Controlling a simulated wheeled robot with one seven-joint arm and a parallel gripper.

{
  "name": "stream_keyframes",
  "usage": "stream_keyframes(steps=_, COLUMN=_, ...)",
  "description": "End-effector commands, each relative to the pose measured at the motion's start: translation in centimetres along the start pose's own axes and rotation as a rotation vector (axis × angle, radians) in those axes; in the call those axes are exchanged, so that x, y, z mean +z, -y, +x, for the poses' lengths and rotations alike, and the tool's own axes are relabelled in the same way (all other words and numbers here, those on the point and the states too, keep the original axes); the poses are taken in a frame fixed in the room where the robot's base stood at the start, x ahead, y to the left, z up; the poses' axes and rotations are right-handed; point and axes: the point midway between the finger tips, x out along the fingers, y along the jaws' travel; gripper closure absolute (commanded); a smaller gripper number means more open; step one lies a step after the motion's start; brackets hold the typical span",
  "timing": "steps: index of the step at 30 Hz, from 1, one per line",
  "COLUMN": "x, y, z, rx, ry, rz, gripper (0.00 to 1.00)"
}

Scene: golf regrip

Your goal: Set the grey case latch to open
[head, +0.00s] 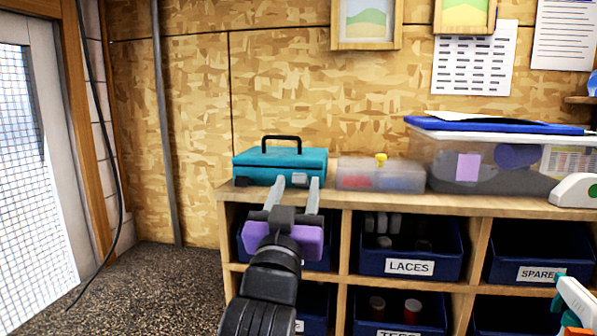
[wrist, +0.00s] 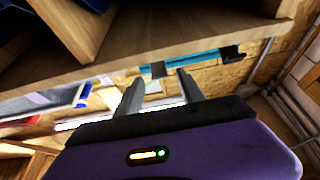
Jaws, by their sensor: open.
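A teal case (head: 262,163) with a black top handle lies on the wooden shelf top. Its grey latch (head: 299,180) is on the right part of the front face, and a dark latch (head: 241,181) is at the left. In the wrist view the grey latch (wrist: 158,70) shows on the teal strip, seen between my fingers, and the dark latch (wrist: 232,52) is to the right. My gripper (head: 295,182) is open and empty, its fingertips in front of the case, to either side of the grey latch. I cannot tell whether they touch it, nor its setting.
A small clear box (head: 400,177) with a yellow knob stands just right of the case. A large clear bin (head: 440,165) with a blue lid is farther right. The wooden shelf (head: 400,203) holds labelled blue bins below. Open floor (head: 150,285) lies at the left.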

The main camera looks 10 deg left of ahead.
Motion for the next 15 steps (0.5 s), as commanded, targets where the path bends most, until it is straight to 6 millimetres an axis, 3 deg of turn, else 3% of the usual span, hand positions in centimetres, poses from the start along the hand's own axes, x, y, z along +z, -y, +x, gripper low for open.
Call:
stream_keyframes(steps=6, x=-0.1, y=0.0, z=2.5, rx=0.0, ry=0.0, rz=-0.001, gripper=0.55)
stream_keyframes(steps=15, x=0.0, y=0.0, z=3.0, rx=-0.001, ry=-0.001, rz=0.0, gripper=0.55)
